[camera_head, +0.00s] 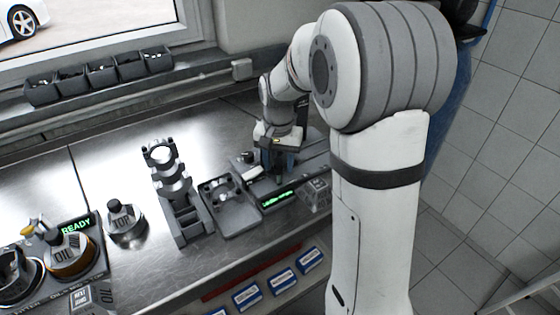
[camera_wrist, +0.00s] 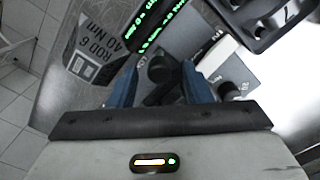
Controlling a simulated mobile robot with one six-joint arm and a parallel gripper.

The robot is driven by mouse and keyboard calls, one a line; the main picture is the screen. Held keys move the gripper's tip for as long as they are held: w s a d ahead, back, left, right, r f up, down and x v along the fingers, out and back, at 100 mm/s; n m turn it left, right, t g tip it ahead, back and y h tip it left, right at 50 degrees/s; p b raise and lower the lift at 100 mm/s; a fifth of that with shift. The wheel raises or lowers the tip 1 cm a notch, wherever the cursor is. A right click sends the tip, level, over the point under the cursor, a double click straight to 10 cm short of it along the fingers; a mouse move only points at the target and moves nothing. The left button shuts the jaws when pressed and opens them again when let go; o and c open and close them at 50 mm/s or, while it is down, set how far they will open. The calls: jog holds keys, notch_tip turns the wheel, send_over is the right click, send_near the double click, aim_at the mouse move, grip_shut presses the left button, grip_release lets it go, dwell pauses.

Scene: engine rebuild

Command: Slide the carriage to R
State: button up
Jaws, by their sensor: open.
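My gripper (camera_head: 279,172) is open, pointing down over the grey device with the green display (camera_head: 278,199). In the wrist view its two blue fingers (camera_wrist: 161,88) stand apart on either side of a round dark knob (camera_wrist: 159,68) and a dark bar, which may be the carriage. I cannot tell whether the fingers touch it. The head view hides this spot behind the gripper. A white block (camera_wrist: 217,54) lies beside it, and a second dark knob (camera_wrist: 229,91) sits near the right finger. I cannot read an R mark on the device.
A dark tray (camera_head: 232,209) and a grey stand with several saddles (camera_head: 177,196) are left of the device. A box marked ROD 6 40 Nm (camera_wrist: 93,57) stands close by.

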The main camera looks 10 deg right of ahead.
jog(key=shift+f, duration=0.1)
grip_shut()
dwell(0.4)
